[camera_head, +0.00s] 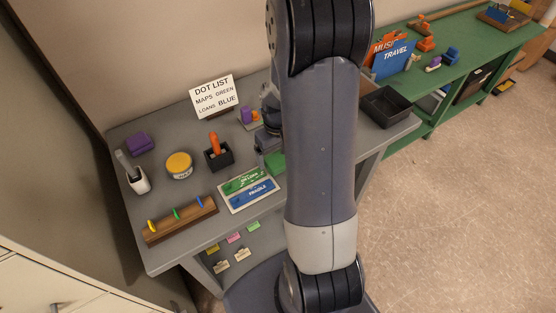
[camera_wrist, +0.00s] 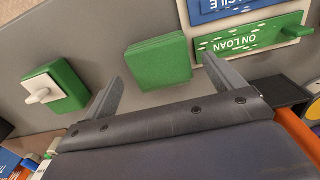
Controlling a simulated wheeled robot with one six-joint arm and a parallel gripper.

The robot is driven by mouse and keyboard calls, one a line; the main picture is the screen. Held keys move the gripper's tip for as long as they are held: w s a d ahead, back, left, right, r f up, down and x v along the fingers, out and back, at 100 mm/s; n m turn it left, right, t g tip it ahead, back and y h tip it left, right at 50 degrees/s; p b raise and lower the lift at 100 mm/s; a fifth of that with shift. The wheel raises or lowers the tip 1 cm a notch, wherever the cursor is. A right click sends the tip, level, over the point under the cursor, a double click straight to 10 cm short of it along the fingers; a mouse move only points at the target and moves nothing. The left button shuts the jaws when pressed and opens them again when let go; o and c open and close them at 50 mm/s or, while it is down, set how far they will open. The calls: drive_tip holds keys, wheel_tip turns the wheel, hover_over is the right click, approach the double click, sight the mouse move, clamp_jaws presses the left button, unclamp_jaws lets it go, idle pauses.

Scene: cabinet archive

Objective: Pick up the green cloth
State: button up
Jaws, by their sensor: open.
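The green cloth (camera_wrist: 158,62) is a folded square pad lying on the grey desk in the wrist view. In the head view only part of the cloth (camera_head: 273,164) shows, and my arm hides the rest. My gripper (camera_wrist: 163,68) is open, with one finger to each side of the cloth's near part in the wrist view. It holds nothing. I cannot tell how high the fingers are above the desk. In the head view my arm mostly hides the gripper.
A green block with a white handle (camera_wrist: 55,87) lies left of the cloth in the wrist view. The green ON LOAN panel (camera_wrist: 252,36) is close on its right. A dark pen holder (camera_head: 218,158), yellow-lidded jar (camera_head: 179,165) and black tray (camera_head: 388,107) stand on the desk.

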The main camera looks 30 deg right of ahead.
sight(278, 158)
drive_tip(key=shift+f, duration=0.85)
drive_tip(key=c, duration=1.1)
wheel_tip(278, 158, up, 10)
drive_tip(key=shift+r+b, duration=0.1)
drive_tip(key=shift+b, duration=0.25)
drive_tip(key=shift+c, duration=0.2)
